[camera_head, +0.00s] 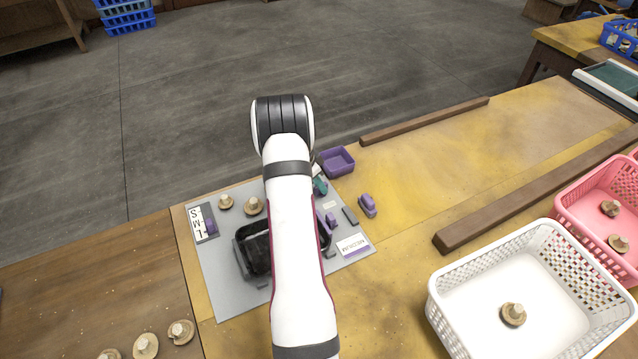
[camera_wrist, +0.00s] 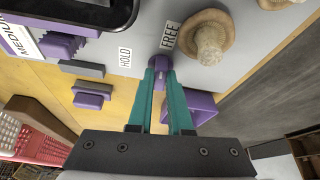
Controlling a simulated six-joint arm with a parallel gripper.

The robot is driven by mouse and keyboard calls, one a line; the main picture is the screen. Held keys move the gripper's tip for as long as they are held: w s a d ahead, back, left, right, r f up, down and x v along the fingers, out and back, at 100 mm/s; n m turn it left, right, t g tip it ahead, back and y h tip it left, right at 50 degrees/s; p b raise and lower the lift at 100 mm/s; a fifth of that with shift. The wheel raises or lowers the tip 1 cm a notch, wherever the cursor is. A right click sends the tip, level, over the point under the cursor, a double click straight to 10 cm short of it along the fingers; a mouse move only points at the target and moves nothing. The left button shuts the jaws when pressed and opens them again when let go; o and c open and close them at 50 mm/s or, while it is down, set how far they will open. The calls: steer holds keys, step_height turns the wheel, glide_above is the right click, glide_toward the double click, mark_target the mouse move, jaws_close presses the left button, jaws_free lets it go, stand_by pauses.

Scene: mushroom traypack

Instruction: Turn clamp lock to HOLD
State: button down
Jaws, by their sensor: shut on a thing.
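My gripper (camera_wrist: 161,76) has two teal fingers and is shut on the small purple clamp lock knob (camera_wrist: 167,61), which is mostly hidden between the fingertips. In the wrist view the white FREE label (camera_wrist: 170,36) lies right beside the knob. The HOLD label (camera_wrist: 125,57) lies further left, apart from the fingers. In the head view only a bit of my teal gripper (camera_head: 320,187) shows past my arm; the knob cannot be made out there. The black tray (camera_head: 247,262) sits on the grey board (camera_head: 225,298), partly behind my arm.
A mushroom (camera_wrist: 212,42) stands close to the FREE label. A purple bin (camera_head: 338,160), a purple stamp-like block (camera_head: 368,204) and a labelled card (camera_head: 352,246) are near my gripper. Wooden rails (camera_head: 425,121) and a white basket (camera_head: 437,304) lie to the right.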

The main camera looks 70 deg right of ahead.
steer(key=n, duration=0.2)
steer(key=n+t, duration=0.1)
steer(key=n, duration=0.1)
steer(key=shift+s+t+h, duration=0.1)
steer(key=shift+t+h, duration=0.2)
steer(key=n+t, duration=0.1)
steer(key=n, duration=0.3)
steer(key=shift+s, duration=0.1)
steer(key=n+t, duration=0.2)
steer(key=n, duration=0.2)
steer(key=shift+s, duration=0.15)
steer(key=shift+s+n+t+y, duration=0.1)
steer(key=shift+n+t+y, duration=0.4)
steer(key=shift+n, duration=1.5)
steer(key=c, duration=0.8)
jaws_free()
steer(key=shift+c, duration=0.2)
